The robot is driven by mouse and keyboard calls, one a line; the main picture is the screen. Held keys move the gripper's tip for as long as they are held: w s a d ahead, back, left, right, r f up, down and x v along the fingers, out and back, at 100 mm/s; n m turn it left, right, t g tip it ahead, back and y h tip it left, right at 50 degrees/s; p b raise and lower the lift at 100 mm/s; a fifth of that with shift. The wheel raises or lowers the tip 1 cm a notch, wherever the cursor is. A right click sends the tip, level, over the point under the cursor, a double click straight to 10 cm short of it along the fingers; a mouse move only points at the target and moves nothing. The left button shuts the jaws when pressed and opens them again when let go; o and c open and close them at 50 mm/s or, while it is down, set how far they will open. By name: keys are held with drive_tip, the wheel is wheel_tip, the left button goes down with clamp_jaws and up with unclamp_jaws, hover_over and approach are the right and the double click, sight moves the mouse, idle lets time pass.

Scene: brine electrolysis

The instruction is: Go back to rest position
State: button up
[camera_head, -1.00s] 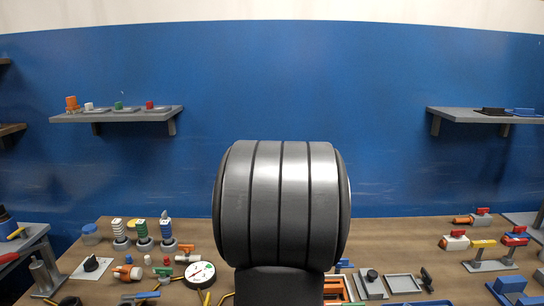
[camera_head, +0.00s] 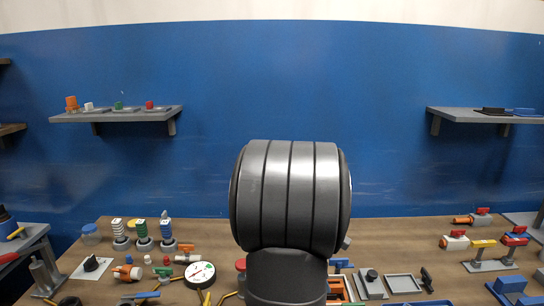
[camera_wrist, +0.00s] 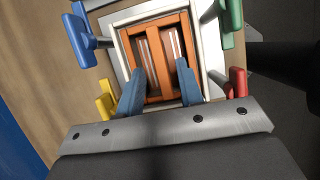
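My gripper (camera_wrist: 160,70) shows in the wrist view with two blue-grey fingers set wide apart. It is open, with nothing seen held between the fingers. Beyond the fingertips is an orange frame (camera_wrist: 154,19) with two slots, set inside a pale metal surround (camera_wrist: 122,38). In the head view my own dark arm link fills the middle and hides my gripper. Part of the orange frame (camera_head: 336,288) shows to the right of the link, low in the picture.
Blue (camera_wrist: 80,38), green (camera_wrist: 232,22), yellow (camera_wrist: 105,103) and red (camera_wrist: 238,82) handles surround the frame. A round gauge (camera_head: 199,274) and small parts lie left on the table; trays (camera_head: 404,284) and valves (camera_head: 455,240) stand right. Bare wood (camera_head: 395,238) shows right of my arm.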

drive_tip(key=s+d+r, duration=0.8)
drive_tip(key=d+r, duration=0.1)
drive_tip(key=shift+s+r, duration=0.15)
drive_tip(key=w+d+f, duration=0.3)
drive_tip(key=d, duration=0.8)
drive_tip(key=w+d+f, duration=0.3)
drive_tip(key=d+f, duration=0.1)
drive_tip(key=d, duration=0.8)
drive_tip(key=shift+w+a+f, duration=0.6)
drive_tip(key=shift+w+f, duration=0.15)
drive_tip(key=shift+w, duration=0.5)
drive_tip(key=shift+w+a+f, duration=0.65)
drive_tip(key=shift+w+f, duration=0.15)
drive_tip(key=shift+w, duration=0.45)
drive_tip(key=shift+w+a+f, duration=0.6)
drive_tip(key=shift+w+f, duration=0.15)
drive_tip(key=shift+w, duration=0.5)
